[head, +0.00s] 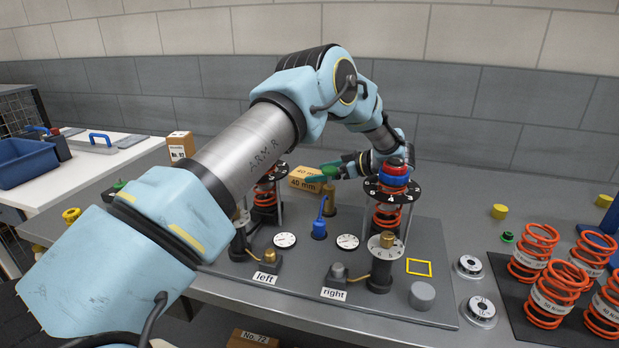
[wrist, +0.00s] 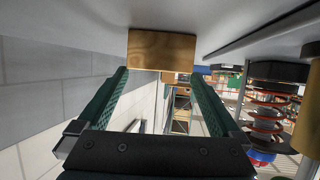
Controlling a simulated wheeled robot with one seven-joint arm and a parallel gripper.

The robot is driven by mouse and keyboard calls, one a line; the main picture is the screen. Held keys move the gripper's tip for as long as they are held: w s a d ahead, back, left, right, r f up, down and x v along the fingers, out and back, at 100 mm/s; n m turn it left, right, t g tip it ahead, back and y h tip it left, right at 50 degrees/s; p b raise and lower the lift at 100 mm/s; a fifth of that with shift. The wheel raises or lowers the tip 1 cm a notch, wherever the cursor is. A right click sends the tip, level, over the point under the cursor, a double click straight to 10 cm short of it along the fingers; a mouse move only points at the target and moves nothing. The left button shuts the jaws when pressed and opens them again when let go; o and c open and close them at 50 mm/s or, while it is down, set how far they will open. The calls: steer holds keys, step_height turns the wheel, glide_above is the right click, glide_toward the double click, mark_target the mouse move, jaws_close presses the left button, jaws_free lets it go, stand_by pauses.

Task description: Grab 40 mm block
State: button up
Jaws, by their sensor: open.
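The wooden 40 mm block (head: 300,181) lies on the grey bench behind the fixture, with "40 mm" printed on its front face. In the wrist view the block (wrist: 160,50) is centred just ahead of the fingertips, its width filling most of the gap between them. My gripper (head: 317,175) is at the block's right end in the head view, with its green fingers spread. The wrist view shows both fingers of my gripper (wrist: 161,76) apart with nothing held between them. Whether a finger touches the block cannot be told.
Orange springs (head: 533,254) stand on a dark mat at right. Bench behind the fixture is mostly clear.

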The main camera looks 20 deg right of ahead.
mark_target(309, 173)
steer(key=p+x, duration=0.2)
steer(key=x, duration=0.2)
steer(key=shift+r, duration=0.2)
steer(key=shift+w+a+f, duration=0.1)
steer(key=shift+w+f, duration=0.15)
steer(key=c, duration=1.2)
steer(key=shift+r, duration=0.1)
